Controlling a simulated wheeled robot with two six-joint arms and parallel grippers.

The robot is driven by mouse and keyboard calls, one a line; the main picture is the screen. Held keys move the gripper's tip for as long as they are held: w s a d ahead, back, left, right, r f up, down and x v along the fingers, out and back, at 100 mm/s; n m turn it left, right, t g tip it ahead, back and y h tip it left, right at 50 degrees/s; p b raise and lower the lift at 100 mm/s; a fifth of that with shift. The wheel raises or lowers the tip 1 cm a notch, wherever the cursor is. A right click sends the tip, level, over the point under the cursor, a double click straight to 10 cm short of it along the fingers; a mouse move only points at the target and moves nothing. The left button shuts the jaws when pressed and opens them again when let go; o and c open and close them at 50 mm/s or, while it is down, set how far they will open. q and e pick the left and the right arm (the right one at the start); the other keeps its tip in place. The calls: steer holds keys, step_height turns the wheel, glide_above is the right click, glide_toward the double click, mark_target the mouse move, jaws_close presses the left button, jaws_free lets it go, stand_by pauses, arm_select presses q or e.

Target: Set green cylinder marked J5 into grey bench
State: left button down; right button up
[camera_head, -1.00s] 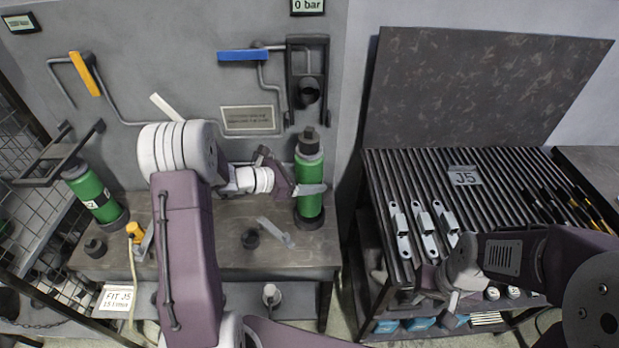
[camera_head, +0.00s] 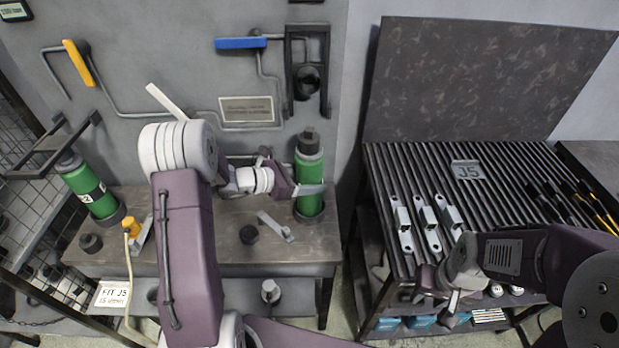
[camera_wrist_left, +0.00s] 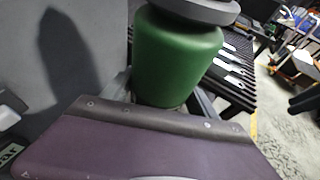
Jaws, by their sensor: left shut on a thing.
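A green cylinder (camera_head: 309,172) with a dark neck and cap stands upright at the right end of the grey bench (camera_head: 215,240). No J5 mark shows on its visible side. A dark ring surrounds its foot; I cannot tell whether it is fully down in it. My left gripper (camera_head: 310,190) is shut on the cylinder's lower half from the left.
Another green cylinder (camera_head: 88,188) leans at the far left. A blue-handled valve (camera_head: 241,43) is above.

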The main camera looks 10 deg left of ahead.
arm_select(q)
steer(key=shift+f+b, duration=0.85)
steer(key=shift+c, duration=2)
jaws_free()
steer(key=shift+o, duration=1.2)
steer(key=v, duration=0.9)
steer(key=shift+s, duration=0.15)
